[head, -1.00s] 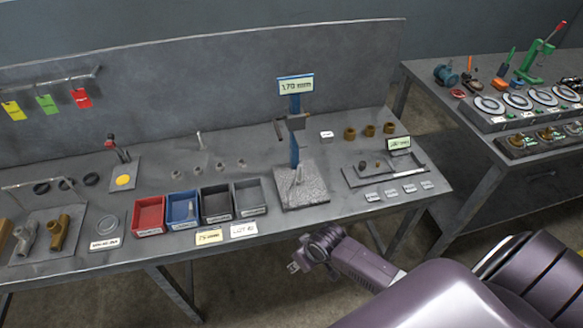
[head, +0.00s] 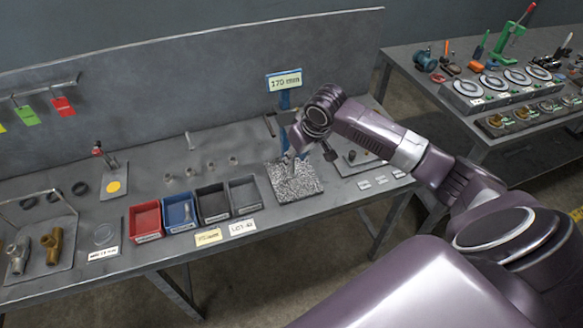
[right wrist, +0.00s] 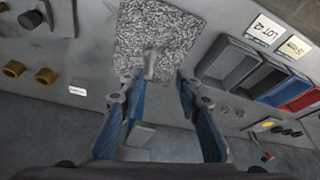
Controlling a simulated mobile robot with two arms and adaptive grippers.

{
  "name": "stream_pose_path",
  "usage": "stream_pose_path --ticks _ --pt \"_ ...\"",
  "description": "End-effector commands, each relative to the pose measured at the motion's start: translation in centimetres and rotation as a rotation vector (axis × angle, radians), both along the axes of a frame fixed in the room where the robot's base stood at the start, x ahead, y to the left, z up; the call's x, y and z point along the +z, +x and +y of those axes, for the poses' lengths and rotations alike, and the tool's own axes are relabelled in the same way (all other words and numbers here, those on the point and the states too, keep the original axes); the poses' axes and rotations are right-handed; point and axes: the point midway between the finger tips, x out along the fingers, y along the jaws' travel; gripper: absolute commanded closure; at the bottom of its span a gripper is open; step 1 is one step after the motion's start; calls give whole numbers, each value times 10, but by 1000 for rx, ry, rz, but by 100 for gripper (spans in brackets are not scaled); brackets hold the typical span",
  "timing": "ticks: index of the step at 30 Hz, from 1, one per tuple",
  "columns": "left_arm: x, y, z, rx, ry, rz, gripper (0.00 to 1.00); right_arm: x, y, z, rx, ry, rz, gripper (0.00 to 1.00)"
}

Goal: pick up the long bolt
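A grey, pin-like upright piece (head: 291,162) stands on the speckled granite plate (head: 308,188) of the gauge marked 170 mm. It also shows in the right wrist view (right wrist: 150,66), just beyond the fingertips. Another slim grey upright piece (head: 190,141) stands at the back, behind several short ones. I cannot tell for sure which is the long bolt. My right gripper (head: 298,148) is over the plate, partly hidden by its wrist. In the right wrist view its blue-padded fingers (right wrist: 152,88) are apart, with no object clearly held between them. My left gripper is out of view.
Red (head: 147,236), blue (head: 180,222) and two dark bins stand left of the plate. Label cards (head: 209,237) lie at the front edge. The gauge's blue post (head: 285,100) rises behind my right gripper. A tray with small parts is to the right.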

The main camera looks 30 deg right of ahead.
Motion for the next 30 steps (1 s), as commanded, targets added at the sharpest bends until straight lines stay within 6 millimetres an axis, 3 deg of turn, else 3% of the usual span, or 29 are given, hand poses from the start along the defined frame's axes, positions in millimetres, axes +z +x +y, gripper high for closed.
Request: stream_pose_path --ticks 2,5,21,30 --pt "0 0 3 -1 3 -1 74 13 7 -13 -29 1 -5 69" --pt "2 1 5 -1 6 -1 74 15 11 -19 -44 6 -5 69" --pt "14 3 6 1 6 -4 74 -46 36 -18 -44 8 -5 69" --pt "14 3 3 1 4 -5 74 -55 39 -18 -42 6 -7 69"
